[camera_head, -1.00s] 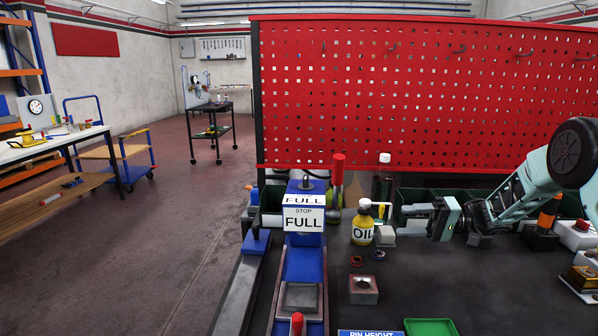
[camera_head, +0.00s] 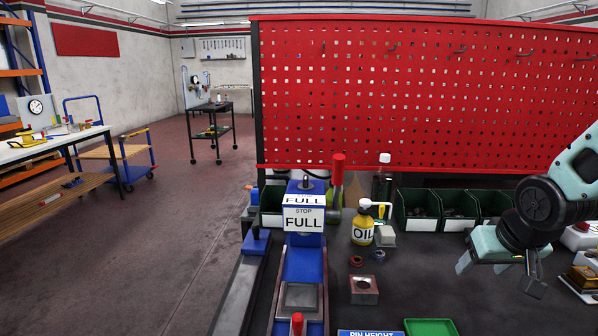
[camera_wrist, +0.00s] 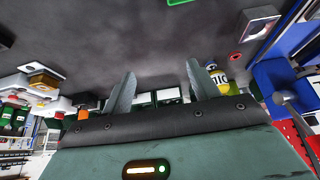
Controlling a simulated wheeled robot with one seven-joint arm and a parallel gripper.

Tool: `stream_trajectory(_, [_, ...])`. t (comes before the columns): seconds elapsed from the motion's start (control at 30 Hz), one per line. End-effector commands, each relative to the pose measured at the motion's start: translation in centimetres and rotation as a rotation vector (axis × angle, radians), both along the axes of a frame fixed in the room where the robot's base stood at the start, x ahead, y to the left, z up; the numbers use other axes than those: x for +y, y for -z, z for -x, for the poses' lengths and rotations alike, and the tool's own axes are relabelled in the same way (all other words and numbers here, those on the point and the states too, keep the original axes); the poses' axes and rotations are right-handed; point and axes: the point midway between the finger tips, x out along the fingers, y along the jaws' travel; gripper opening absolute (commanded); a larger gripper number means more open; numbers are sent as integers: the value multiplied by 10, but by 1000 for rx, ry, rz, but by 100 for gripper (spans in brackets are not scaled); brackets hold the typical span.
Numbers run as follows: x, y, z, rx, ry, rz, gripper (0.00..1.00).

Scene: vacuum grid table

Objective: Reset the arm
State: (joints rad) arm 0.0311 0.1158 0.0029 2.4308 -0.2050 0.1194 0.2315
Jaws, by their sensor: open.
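My gripper (camera_head: 499,276) hangs at the right of the head view, over the dark tabletop. Its two fingers point down and are spread apart with nothing between them. In the wrist view the two fingers (camera_wrist: 160,72) stand clearly apart, with bare dark tabletop between and beyond them. My arm comes in from the right edge of the head view, bent at the wrist. No object is touching the fingers.
Dark green bins (camera_head: 417,223) line the back below the red pegboard (camera_head: 420,95).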

Motion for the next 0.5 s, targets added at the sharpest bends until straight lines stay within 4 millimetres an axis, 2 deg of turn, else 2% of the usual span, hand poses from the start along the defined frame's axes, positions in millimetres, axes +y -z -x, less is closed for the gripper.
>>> stream_trajectory(0.03, [4,3,27,63,-11,2,60])
stream_trajectory(0.17, [15,12,91,229,-56,-14,60])
stream_trajectory(0.2, [28,13,103,264,-96,-19,60])
stream_trajectory(0.27, [61,9,108,282,-193,-12,60])
stream_trajectory(0.37, [107,5,131,326,-339,3,60])
stream_trajectory(0.5, [161,-1,175,388,-540,38,60])
